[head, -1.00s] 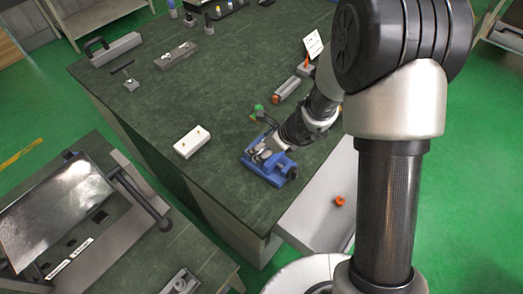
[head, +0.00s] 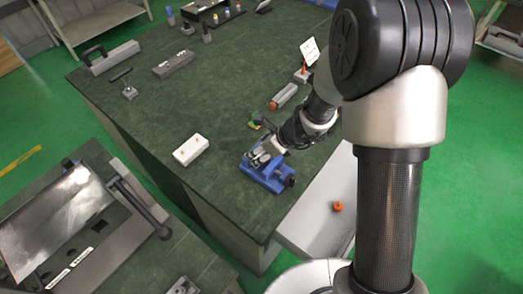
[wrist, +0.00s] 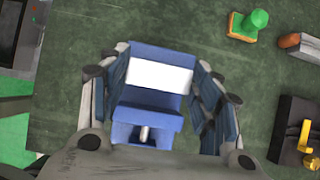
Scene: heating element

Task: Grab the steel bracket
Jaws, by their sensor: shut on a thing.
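A pale, bright block, seemingly the steel bracket (wrist: 160,75), sits at the blue vise (wrist: 148,115) in the wrist view. The blue vise (head: 267,177) stands near the front edge of the green bench in the head view. My gripper (wrist: 162,85) is over the vise, with one finger on each side of the pale block, shut on it. In the head view my gripper (head: 264,154) is low at the top of the vise. There the fingers and arm hide most of the bracket, and the exact finger contact is hard to see.
A white box (head: 190,150) lies left of the vise. A green-handled stamp (wrist: 249,25) is behind it. A grey and orange tool (head: 284,97) lies farther back. An orange knob (head: 337,206) is on the lower grey surface.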

